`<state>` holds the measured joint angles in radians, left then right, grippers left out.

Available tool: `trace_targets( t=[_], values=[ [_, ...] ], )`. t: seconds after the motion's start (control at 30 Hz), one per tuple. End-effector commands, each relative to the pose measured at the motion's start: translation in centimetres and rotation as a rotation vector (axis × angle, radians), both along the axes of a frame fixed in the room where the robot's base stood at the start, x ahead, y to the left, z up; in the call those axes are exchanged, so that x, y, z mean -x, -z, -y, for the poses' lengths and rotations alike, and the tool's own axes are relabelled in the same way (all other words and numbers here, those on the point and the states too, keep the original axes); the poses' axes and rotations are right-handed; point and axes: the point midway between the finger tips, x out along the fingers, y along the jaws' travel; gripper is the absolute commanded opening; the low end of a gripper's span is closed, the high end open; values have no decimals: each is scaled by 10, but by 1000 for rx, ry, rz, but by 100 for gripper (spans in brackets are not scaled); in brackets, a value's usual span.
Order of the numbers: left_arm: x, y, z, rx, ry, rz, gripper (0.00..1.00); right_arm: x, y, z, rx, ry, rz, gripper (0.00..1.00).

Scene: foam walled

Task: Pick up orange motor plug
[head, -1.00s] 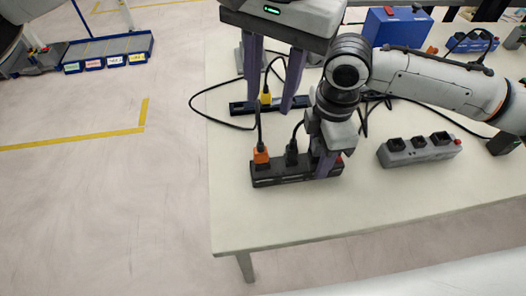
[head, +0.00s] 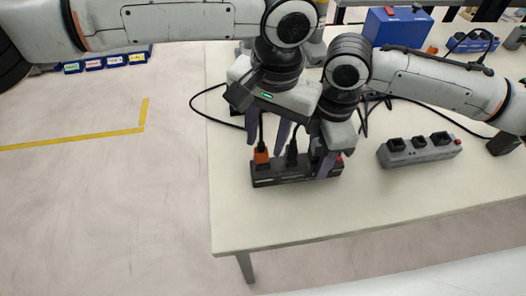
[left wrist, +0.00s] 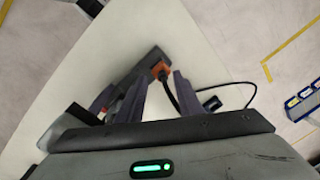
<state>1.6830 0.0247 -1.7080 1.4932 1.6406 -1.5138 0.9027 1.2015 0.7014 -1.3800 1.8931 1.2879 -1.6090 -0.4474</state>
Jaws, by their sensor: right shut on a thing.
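The orange plug (head: 261,155) stands in the left end of the black power strip (head: 290,178), its black cable rising from it. It also shows in the left wrist view (left wrist: 160,69). My left gripper (head: 267,143) is open and empty above the strip. In the left wrist view its two fingers (left wrist: 160,88) are apart, with the orange plug beyond and between their tips. My right gripper (head: 322,165) is shut on the right part of the strip. A black plug (head: 292,158) stands beside the orange one.
A grey power strip (head: 420,149) with dark sockets lies to the right on the white table (head: 350,205). A blue box (head: 397,26) stands at the back. Black cables cross the table. The front of the table is clear.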

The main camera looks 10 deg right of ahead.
Motion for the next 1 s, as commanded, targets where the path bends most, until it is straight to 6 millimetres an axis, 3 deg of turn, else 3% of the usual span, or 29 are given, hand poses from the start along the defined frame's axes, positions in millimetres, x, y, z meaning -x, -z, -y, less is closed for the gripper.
trace_targets(
  t=[0.2,0.4,0.77,0.87,1.0],
  values=[
    [0,0,0,0,0,0,31,0,-1,0,-1,0,2,10],
    [0,0,0,1,0,-1,0,0,-1,0,-1,0,2,10],
    [0,-1,0,1,0,0,0,0,-1,0,-1,0,2,10],
    [0,-8,1,4,-1,0,0,0,-1,0,-1,0,1,10],
    [-1,-31,0,3,-2,2,0,0,-1,0,-1,0,1,10]
  ],
)
